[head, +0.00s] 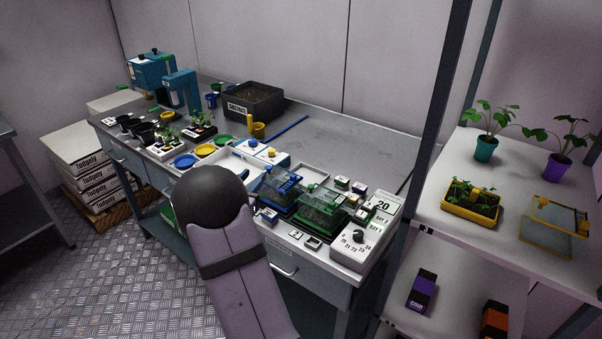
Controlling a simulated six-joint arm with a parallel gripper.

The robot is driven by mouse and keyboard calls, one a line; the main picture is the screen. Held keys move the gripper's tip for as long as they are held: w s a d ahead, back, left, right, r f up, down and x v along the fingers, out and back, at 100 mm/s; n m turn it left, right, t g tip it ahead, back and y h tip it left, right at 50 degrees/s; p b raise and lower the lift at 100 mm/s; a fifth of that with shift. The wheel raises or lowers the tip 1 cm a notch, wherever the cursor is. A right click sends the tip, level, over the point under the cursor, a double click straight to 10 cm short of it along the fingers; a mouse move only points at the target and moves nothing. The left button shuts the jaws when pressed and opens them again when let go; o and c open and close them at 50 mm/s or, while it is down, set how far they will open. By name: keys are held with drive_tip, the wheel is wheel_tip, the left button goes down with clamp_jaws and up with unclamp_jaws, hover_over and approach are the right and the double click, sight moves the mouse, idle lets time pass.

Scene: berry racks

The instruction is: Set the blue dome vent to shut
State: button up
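The blue dome (279,188), a clear cover with blue parts, sits on the bench in the middle of the head view, left of a similar green dome (320,208). Its vent is too small to make out, so I cannot tell its setting. My own arm rises from the bottom, with a dark round joint in front of the bench, left of the blue dome. My gripper cannot be made out; the arm may hide it.
A white panel with a dial and numbers (366,232) stands right of the domes. Small blocks lie around them. A black tub (253,101), coloured saucers and pots stand farther back. A dark post (437,110) and shelf of plants (520,205) bound the right.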

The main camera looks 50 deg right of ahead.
sight(292, 177)
drive_tip(key=s+d+m+g+h, duration=0.1)
drive_tip(key=s+g, duration=0.1)
drive_tip(key=s+d+m+g+h, duration=0.1)
drive_tip(key=s+d, duration=0.1)
drive_tip(key=s, duration=0.1)
drive_tip(key=s+d+m+g+h, duration=0.1)
drive_tip(key=s+d+g, duration=0.1)
drive_tip(key=shift+s+d+r+g, duration=0.1)
drive_tip(key=shift+s+r+g, duration=0.2)
drive_tip(key=shift+s, duration=0.1)
drive_tip(key=shift+f+m+b, duration=0.3)
drive_tip(key=shift+f+b, duration=0.25)
drive_tip(key=shift+f, duration=0.15)
drive_tip(key=shift+d+p, duration=1)
drive_tip(key=shift+d, duration=2.7)
drive_tip(key=shift+a, duration=0.1)
clamp_jaws()
